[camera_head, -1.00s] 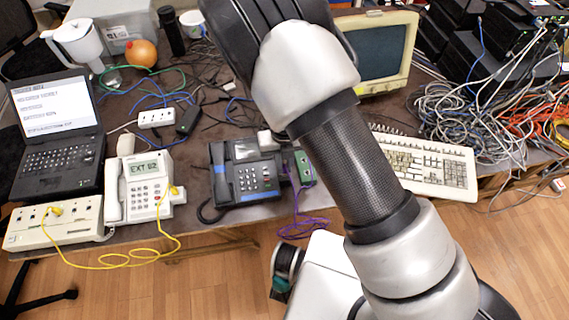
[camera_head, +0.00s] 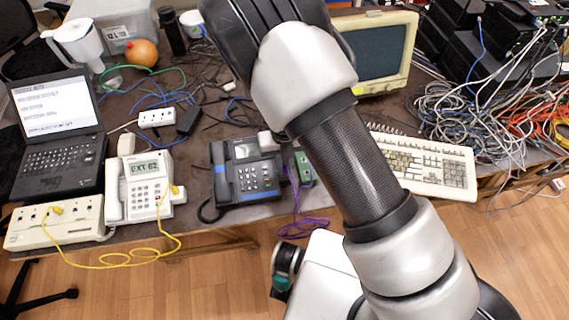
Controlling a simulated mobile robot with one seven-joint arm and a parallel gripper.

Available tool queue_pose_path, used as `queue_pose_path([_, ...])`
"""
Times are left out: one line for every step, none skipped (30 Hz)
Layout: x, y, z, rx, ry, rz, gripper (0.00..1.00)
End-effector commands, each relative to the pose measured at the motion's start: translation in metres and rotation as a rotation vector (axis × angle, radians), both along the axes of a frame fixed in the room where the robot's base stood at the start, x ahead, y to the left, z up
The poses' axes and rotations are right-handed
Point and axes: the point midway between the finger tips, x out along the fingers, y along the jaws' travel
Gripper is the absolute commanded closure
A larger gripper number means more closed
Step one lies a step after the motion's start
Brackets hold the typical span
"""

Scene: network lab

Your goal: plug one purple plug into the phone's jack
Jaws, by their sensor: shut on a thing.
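A dark desk phone (camera_head: 246,173) with a handset on its left side and a small screen stands near the table's front edge. A small green box (camera_head: 304,168) stands against its right side, partly behind my arm. A purple cable (camera_head: 296,205) runs down from between the phone and the box and hangs in loops (camera_head: 303,228) over the table edge. I cannot make out its plugs or the phone's jack. My arm crosses the middle of the view, and my gripper does not show.
A white phone (camera_head: 145,189) is joined by a yellow cable (camera_head: 130,258) to a beige box (camera_head: 53,224). A laptop (camera_head: 60,135) stands at the left. A keyboard (camera_head: 428,166), a monitor (camera_head: 385,55) and tangled cables (camera_head: 470,115) fill the right.

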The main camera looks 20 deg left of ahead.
Motion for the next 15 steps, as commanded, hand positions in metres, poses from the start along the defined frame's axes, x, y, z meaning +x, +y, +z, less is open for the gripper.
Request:
queue_pose_path([0.0,0.0,0.0,0.0,0.0,0.0,1.0])
queue_pose_path([0.0,0.0,0.0,0.0,0.0,0.0,1.0])
queue_pose_path([-0.0001,-0.0001,0.0,0.0,0.0,0.0,1.0])
queue_pose_path([-0.0001,-0.0001,-0.0001,0.0,0.0,0.0,1.0])
queue_pose_path([-0.0001,-0.0001,-0.0002,0.0,0.0,0.0,1.0])
queue_pose_path([-0.0001,-0.0002,-0.0005,0.0,0.0,0.0,1.0])
queue_pose_path([-0.0001,-0.0001,-0.0008,0.0,0.0,0.0,1.0])
queue_pose_path([-0.0002,-0.0001,-0.0011,0.0,0.0,0.0,1.0])
queue_pose_path([0.0,-0.0001,-0.0016,0.0,0.0,0.0,1.0])
queue_pose_path([-0.0001,-0.0002,-0.0021,0.0,0.0,0.0,1.0])
queue_pose_path([0.0,-0.0001,-0.0025,0.0,0.0,0.0,1.0])
queue_pose_path([-0.0001,-0.0002,-0.0032,0.0,0.0,0.0,1.0])
queue_pose_path([-0.0001,-0.0002,-0.0036,0.0,0.0,0.0,1.0])
queue_pose_path([-0.0001,-0.0002,-0.0041,-0.001,0.001,0.0,1.0])
queue_pose_path([-0.0001,-0.0002,-0.0047,-0.001,0.001,0.0,1.0])
